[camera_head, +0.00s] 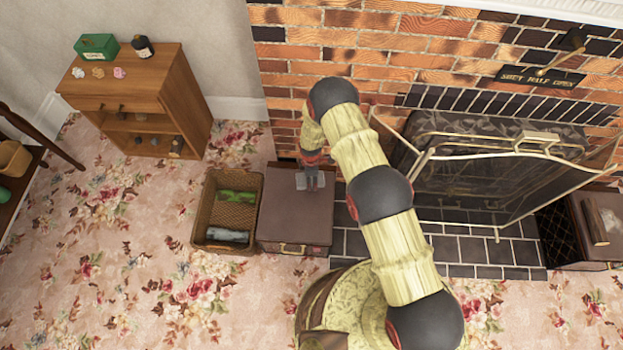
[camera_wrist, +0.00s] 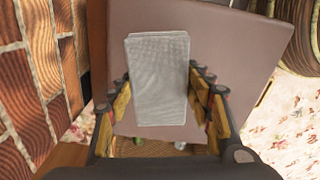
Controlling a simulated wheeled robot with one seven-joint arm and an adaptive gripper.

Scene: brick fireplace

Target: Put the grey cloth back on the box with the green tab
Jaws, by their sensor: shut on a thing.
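The grey cloth (camera_wrist: 158,85) is a flat folded rectangle between the two fingers of my gripper (camera_wrist: 162,100) in the wrist view. My gripper is shut on it. In the head view, my gripper (camera_head: 312,180) points down over the far part of a brown box (camera_head: 290,228), with the cloth's pale edge (camera_head: 299,181) showing beside it. The box's plain lid (camera_wrist: 225,45) fills much of the wrist view behind the cloth. I cannot tell whether the cloth touches the lid. No green tab shows on this box from here.
A wicker basket (camera_head: 197,222) with a green item (camera_head: 237,196) and a grey-blue roll (camera_head: 227,235) stands left of the brown box. A wooden cabinet (camera_head: 170,75) stands at the back left. The brick fireplace (camera_head: 300,65) and its metal screen (camera_head: 490,153) are behind and right.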

